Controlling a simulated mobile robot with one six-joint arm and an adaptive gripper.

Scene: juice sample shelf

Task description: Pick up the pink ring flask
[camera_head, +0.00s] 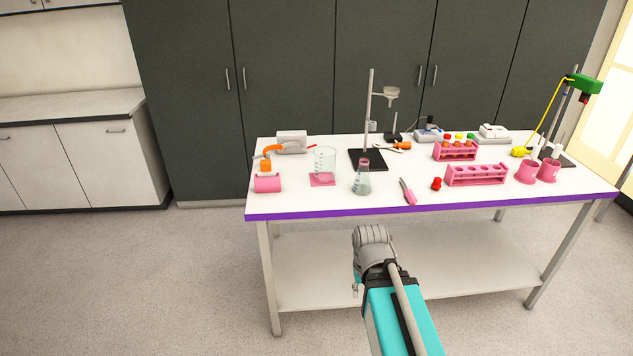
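A small clear conical flask (362,184) stands upright near the table's front edge, left of the middle. It holds greyish liquid, and a pink ring (363,163) shows at its neck. My arm reaches up from the bottom of the view, with a teal link and a grey rounded joint. The joint shows below the table's front edge in the picture, apart from the flask. No gripper fingers can be made out, and nothing is seen touching the flask.
A stand with a black base (367,160) is close behind. Pink-handled tongs (408,193), a red stopper (436,184) and a pink tube rack (476,176) lie to the right. The table's front edge (420,212) is purple.

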